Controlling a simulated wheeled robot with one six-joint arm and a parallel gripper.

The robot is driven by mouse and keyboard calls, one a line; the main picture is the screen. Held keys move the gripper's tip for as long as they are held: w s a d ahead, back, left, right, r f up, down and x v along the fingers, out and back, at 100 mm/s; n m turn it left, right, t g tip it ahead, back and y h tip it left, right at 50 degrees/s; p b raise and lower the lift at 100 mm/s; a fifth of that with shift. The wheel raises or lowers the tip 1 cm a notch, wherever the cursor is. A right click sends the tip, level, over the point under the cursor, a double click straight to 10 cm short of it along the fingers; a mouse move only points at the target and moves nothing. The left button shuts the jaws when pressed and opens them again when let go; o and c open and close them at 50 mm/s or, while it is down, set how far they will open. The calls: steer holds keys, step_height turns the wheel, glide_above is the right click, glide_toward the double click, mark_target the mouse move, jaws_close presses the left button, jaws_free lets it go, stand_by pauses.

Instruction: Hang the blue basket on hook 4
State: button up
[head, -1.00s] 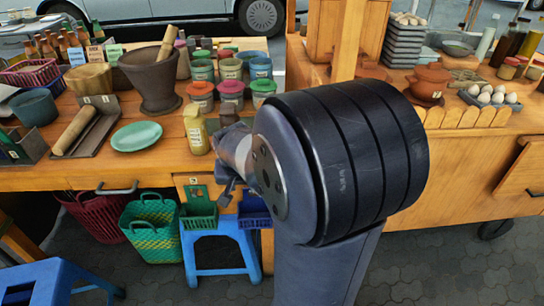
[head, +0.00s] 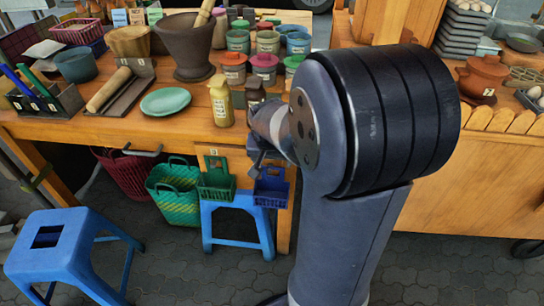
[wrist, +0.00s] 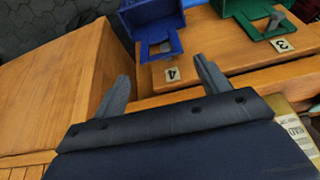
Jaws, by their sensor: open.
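The blue basket (head: 271,190) hangs at the front of the wooden table, right of the green basket (head: 216,184). In the wrist view, the blue basket (wrist: 150,18) shows at the top, with a grey peg in the opening of its back plate, just beyond the label 4 (wrist: 172,73). My gripper (wrist: 163,72) is open and empty. Its two fingers are apart, over the table edge near that label, and do not touch the basket. In the head view, my gripper (head: 256,162) is partly hidden by my arm, above and left of the blue basket.
The green basket hangs by label 3 (wrist: 282,45). A yellow bottle (head: 221,100) and a dark bottle (head: 255,90) stand near the table edge. A blue stool (head: 236,215) stands below the baskets, another blue stool (head: 75,250) at lower left. A green woven basket (head: 174,190) sits under the table.

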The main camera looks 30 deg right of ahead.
mark_target(273, 168)
steer(key=o, duration=0.4)
steer(key=b+x, duration=0.1)
steer(key=x, duration=0.7)
steer(key=shift+w+d+f+b, duration=0.1)
steer(key=shift+f+b, duration=0.2)
steer(key=shift+b, duration=0.05)
steer(key=shift+c, duration=0.2)
steer(key=c, duration=1.1)
